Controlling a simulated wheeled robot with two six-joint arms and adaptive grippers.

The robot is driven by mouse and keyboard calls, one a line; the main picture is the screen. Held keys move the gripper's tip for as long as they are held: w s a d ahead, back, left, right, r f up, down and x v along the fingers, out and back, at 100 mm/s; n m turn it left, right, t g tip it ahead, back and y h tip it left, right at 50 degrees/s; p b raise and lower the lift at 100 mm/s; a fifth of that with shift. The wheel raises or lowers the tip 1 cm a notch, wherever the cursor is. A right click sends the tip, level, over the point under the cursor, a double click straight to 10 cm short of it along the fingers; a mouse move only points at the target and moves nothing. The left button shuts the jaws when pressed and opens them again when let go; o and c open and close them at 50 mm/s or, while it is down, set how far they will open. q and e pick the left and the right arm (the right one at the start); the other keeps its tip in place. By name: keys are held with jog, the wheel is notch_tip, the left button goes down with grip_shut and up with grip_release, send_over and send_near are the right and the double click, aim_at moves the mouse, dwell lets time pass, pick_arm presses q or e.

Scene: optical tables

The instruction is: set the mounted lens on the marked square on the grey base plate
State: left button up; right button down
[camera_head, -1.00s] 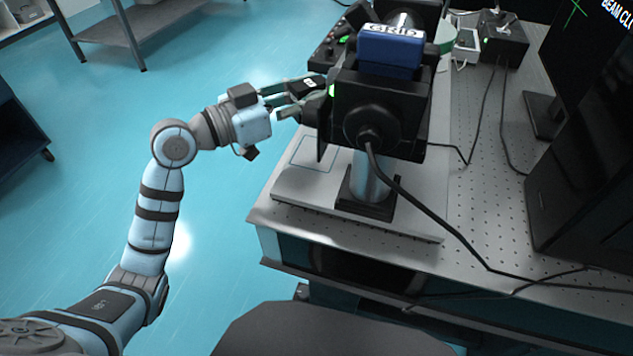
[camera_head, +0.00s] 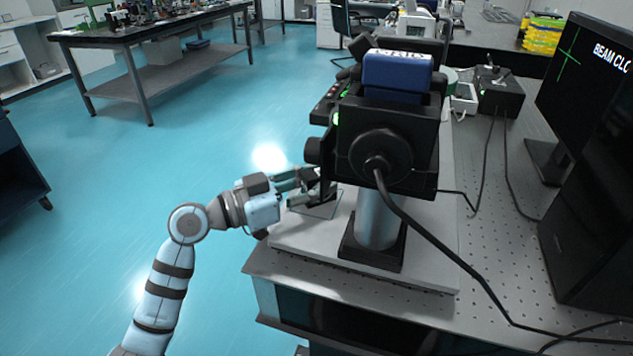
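My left gripper (camera_head: 305,186) comes in from the left, low over the grey base plate (camera_head: 300,232), beside the black camera-like device. Its fingers are closed around a small black piece (camera_head: 311,179), which looks like the mounted lens. It is small and partly hidden by the fingers and the device, so I cannot tell whether it touches the plate. The marked square (camera_head: 322,210) is a thin outline on the plate's left part, just under the gripper; its far part is covered. My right gripper is not in view.
The black device with a blue top (camera_head: 396,75) stands on a post (camera_head: 377,220) close right of the gripper. Its cable (camera_head: 420,230) runs across the perforated table (camera_head: 490,230). Monitors (camera_head: 590,120) stand at the right. Open floor lies left.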

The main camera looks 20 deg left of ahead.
pick_arm(q)
jog(key=shift+o, duration=0.8)
jog(key=shift+r, duration=0.2)
jog(key=v, duration=0.3)
jog(key=b+v, duration=0.1)
jog(key=v, duration=0.4)
jog(key=shift+s+a+f, duration=0.25)
jog(key=shift+a+f, duration=0.05)
jog(key=shift+f, duration=0.1)
jog(key=v, duration=0.1)
jog(key=b+v, duration=0.2)
jog(key=shift+s+a+r, duration=0.1)
jog(key=shift+r, duration=0.2)
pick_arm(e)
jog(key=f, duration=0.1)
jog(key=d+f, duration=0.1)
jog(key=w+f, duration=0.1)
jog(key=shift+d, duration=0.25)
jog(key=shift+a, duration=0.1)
